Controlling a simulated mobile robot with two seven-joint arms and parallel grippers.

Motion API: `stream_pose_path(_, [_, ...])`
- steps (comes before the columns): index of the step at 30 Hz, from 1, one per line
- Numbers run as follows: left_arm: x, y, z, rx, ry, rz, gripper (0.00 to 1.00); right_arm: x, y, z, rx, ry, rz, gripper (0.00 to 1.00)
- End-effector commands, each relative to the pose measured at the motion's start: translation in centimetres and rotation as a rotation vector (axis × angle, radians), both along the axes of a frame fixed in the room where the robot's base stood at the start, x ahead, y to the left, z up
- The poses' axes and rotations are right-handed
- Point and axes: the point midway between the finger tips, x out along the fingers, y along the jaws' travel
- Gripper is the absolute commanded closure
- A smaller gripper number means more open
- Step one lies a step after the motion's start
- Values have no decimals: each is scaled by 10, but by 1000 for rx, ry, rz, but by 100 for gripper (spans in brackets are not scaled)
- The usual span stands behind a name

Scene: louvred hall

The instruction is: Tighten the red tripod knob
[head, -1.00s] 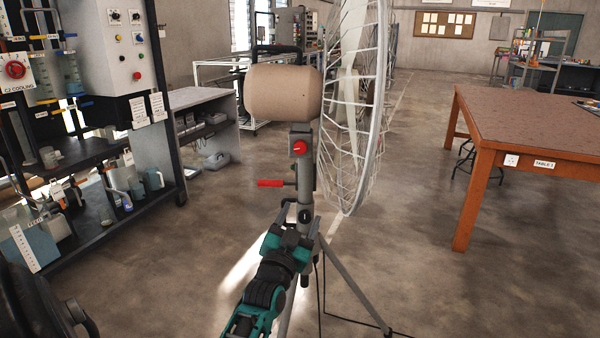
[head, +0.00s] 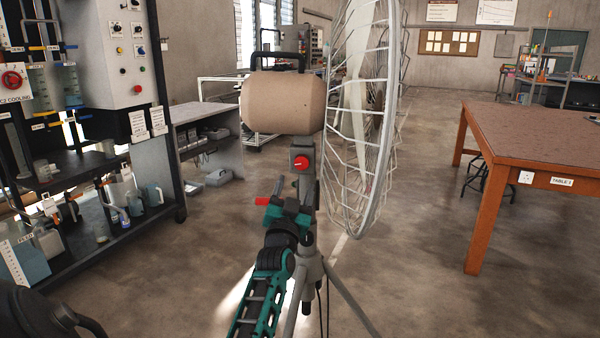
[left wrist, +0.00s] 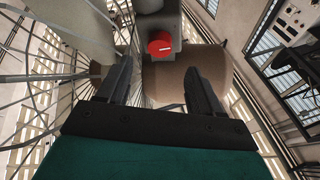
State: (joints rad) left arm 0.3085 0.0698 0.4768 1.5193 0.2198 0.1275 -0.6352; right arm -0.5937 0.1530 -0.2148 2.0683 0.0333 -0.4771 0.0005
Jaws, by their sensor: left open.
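A grey tripod (head: 308,265) carries a large caged fan (head: 362,110) with a tan motor housing (head: 283,103). A round red knob (head: 301,162) with a white mark sits on a grey box below the housing; it also shows in the left wrist view (left wrist: 160,44). A red handle (head: 262,201) sticks out to the left, lower on the post, partly hidden by my gripper. My left gripper (head: 289,194) is open in front of the post, below the round knob.
A dark shelf rack (head: 95,222) with jugs and controls stands at the left. A brown table (head: 535,140) stands at the right. The fan cage is close on the post's right. The tripod's legs spread over the floor; open floor lies between fan and table.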

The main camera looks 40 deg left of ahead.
Motion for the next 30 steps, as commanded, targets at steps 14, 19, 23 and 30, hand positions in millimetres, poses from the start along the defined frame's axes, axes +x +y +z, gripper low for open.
stream_pose_path(14, [55, 32, 24, -1, 0, -1, 34, 0, 1, -15, 4, 0, -4, 58])
stream_pose_path(19, [57, 34, 26, -1, 0, -1, 34, 0, 1, -15, 4, 0, -4, 58])
stream_pose_path(23, [57, 34, 26, -1, 0, -1, 34, 0, 1, -15, 4, 0, -3, 58])
stream_pose_path(30, [57, 33, 26, -1, 0, -1, 54, 0, 1, -15, 3, 0, -2, 58])
